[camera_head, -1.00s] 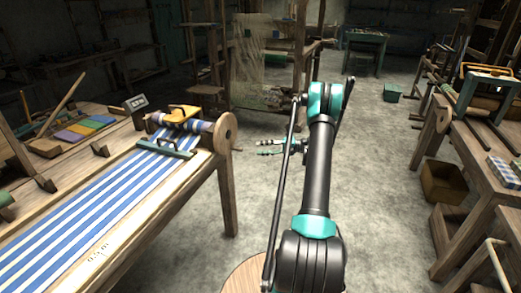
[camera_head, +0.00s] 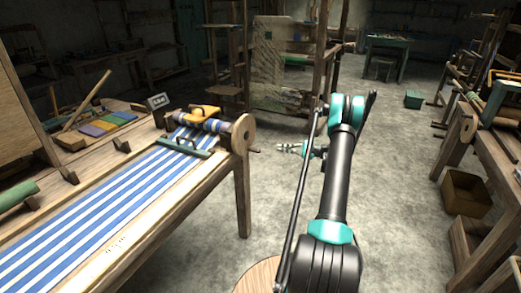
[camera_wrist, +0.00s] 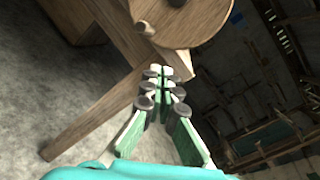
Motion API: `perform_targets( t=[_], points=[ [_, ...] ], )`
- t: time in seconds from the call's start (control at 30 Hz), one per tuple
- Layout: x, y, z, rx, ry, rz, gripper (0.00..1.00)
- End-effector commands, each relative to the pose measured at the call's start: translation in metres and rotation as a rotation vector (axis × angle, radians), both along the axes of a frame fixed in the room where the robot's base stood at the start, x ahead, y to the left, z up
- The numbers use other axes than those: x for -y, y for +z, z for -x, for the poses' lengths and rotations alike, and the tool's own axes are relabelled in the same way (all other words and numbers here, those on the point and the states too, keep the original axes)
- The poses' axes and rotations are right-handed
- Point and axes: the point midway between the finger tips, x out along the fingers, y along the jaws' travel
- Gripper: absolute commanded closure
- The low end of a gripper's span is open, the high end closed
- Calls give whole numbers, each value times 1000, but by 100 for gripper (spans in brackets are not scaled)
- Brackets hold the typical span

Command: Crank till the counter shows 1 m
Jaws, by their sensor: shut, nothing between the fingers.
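The loom's round wooden crank disc (camera_head: 243,134) stands at the right end of the cloth roller. A short handle peg (camera_head: 255,150) juts from it toward my gripper. The small dark counter (camera_head: 158,101) stands behind the roller; its digits are too small to read surely. My gripper (camera_head: 279,148) is shut and empty, just right of the peg with a small gap. In the wrist view the disc (camera_wrist: 205,18) is at the top, with the round-ended peg (camera_wrist: 143,28) ahead of my fingertips (camera_wrist: 164,72).
Blue-and-white striped cloth (camera_head: 110,205) runs over the loom table, under a green bar (camera_head: 183,147). A table leg (camera_head: 242,198) stands below the disc. The right bench (camera_head: 500,150) and a wooden box (camera_head: 465,190) are farther off. Open floor lies between.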

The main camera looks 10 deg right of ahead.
Motion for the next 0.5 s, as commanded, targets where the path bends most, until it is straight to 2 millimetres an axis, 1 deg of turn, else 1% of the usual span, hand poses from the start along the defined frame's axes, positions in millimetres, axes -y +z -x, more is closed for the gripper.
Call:
perform_targets(
  t=[0.1, 0.2, 0.3, 0.4, 0.5],
  points=[
    [3, -2, -5, 258, -13, 86, 100],
    [6, -3, -8, 462, -23, 157, 100],
    [8, -3, -10, 624, -32, 214, 100],
    [9, -3, -12, 732, -38, 254, 100],
    [9, -4, -13, 787, -41, 275, 100]
  ],
)
